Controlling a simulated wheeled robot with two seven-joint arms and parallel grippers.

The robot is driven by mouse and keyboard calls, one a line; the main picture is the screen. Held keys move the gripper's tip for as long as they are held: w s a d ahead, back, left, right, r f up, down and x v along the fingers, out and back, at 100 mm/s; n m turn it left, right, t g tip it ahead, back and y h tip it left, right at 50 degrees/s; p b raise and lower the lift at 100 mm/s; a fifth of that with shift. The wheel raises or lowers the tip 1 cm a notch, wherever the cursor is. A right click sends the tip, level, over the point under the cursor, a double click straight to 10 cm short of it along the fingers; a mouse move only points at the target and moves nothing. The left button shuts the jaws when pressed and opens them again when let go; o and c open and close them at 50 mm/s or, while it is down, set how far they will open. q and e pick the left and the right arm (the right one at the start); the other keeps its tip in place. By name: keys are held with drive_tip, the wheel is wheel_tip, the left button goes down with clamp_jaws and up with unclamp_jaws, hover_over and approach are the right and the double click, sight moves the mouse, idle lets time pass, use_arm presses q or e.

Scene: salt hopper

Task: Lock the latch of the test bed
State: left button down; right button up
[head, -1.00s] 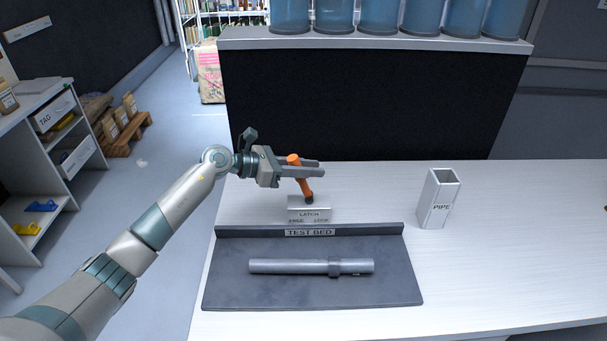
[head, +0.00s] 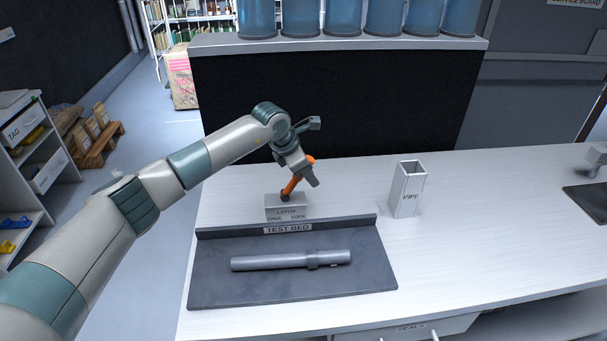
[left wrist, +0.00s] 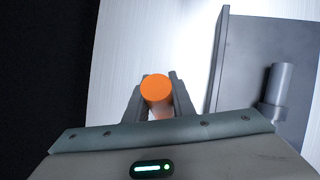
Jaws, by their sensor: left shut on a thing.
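My left gripper (head: 309,174) is shut on the upper part of the lever. In the left wrist view the round orange end of the lever (left wrist: 156,89) sits between the two fingers (left wrist: 157,100). A grey pipe (head: 290,260) lies on the test bed; part of it also shows in the left wrist view (left wrist: 277,90). My right gripper is not in view.
A dark raised panel with a ledge (head: 330,43) carrying several blue containers stands behind. The white table (head: 480,230) is clear between the holder and a dark mat (head: 593,203) at far right.

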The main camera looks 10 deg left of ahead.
use_arm(q)
drive_tip(key=shift+d+f+y, duration=0.25)
drive_tip(key=shift+f+y, duration=0.15)
drive_tip(key=shift+y, duration=0.1)
drive_tip(key=c, duration=1.5)
unclamp_jaws()
drive_tip(key=shift+w+d, duration=0.1)
drive_tip(key=shift+b, duration=0.3)
